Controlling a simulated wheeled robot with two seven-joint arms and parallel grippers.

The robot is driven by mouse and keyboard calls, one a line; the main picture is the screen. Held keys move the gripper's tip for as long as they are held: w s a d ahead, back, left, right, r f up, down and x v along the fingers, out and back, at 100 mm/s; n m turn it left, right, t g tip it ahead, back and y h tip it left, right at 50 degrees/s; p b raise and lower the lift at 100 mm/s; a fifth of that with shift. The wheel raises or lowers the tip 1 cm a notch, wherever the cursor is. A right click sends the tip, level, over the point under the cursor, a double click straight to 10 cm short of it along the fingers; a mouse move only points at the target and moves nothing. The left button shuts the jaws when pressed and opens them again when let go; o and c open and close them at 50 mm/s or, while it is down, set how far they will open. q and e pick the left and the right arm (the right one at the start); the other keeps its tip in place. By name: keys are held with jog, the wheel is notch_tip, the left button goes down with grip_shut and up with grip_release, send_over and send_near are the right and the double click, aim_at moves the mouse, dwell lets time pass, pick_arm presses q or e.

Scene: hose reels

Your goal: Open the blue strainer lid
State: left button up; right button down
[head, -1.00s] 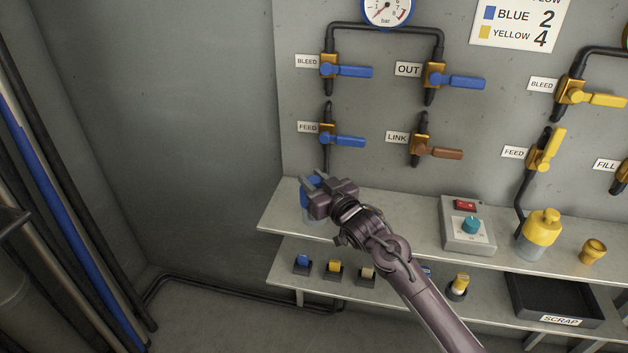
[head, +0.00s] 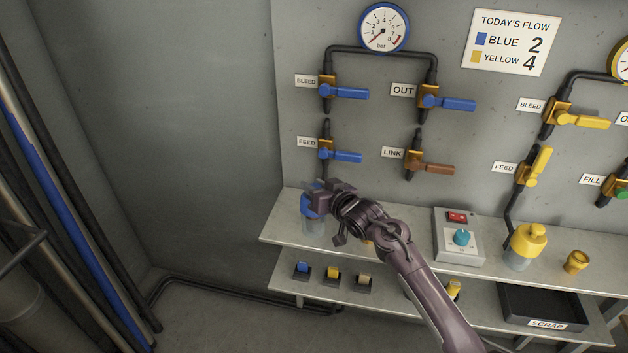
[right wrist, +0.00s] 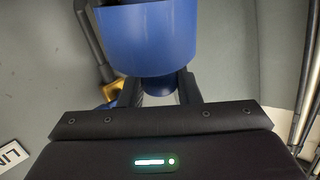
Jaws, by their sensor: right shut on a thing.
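The blue strainer stands at the left end of the upper shelf. Its blue lid (head: 308,206) sits above a clear bowl (head: 312,228). My right gripper (head: 316,190) reaches it from the right and partly hides the lid in the head view. In the right wrist view the blue lid (right wrist: 150,40) fills the top middle, and its narrower blue knob (right wrist: 165,88) is between the fingers of my right gripper (right wrist: 167,92), which is shut on it. Whether the lid has turned cannot be told. My left gripper is not in view.
The blue FEED valve (head: 340,155) is on the wall just above. Small parts and a black scrap tray (head: 543,306) are on the lower shelf.

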jog(key=shift+w+d+r+m+g+p, duration=0.15)
jog(key=shift+w+r+m+g+p, duration=0.4)
jog(key=shift+p, duration=0.3)
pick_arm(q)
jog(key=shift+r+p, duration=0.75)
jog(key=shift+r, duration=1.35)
pick_arm(e)
jog(key=shift+w+d+f+m+g, duration=0.25)
jog(key=shift+w+f+m+g, duration=0.15)
jog(key=shift+w+g, duration=0.35)
